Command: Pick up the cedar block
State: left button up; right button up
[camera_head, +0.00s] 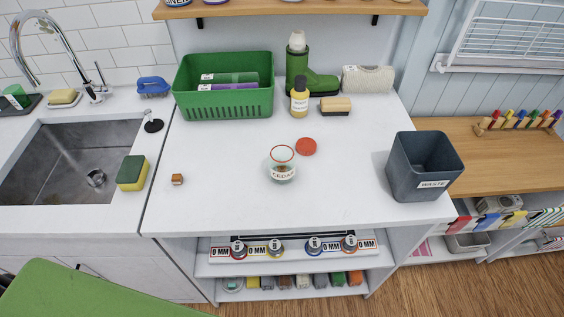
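A small brown wooden block (177,179) sits on the white counter (225,205), near its left end beside the sink. It looks like the cedar block, though I cannot read any mark on it. A glass jar (282,171) labelled "CEDAR" with a red rim stands open in the middle of the counter. A round red lid (306,146) lies just behind it to the right. Neither of my grippers is in view.
A green and yellow sponge (132,172) stands left of the block, by the sink basin (68,165). A green basket (223,100), boot (307,75), bottle (299,98) and brush (335,106) line the back. A waste bin (424,165) stands right. A green surface (75,292) fills the lower left.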

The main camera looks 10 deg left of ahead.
aim_at(177, 179)
jog(key=u, duration=1.3)
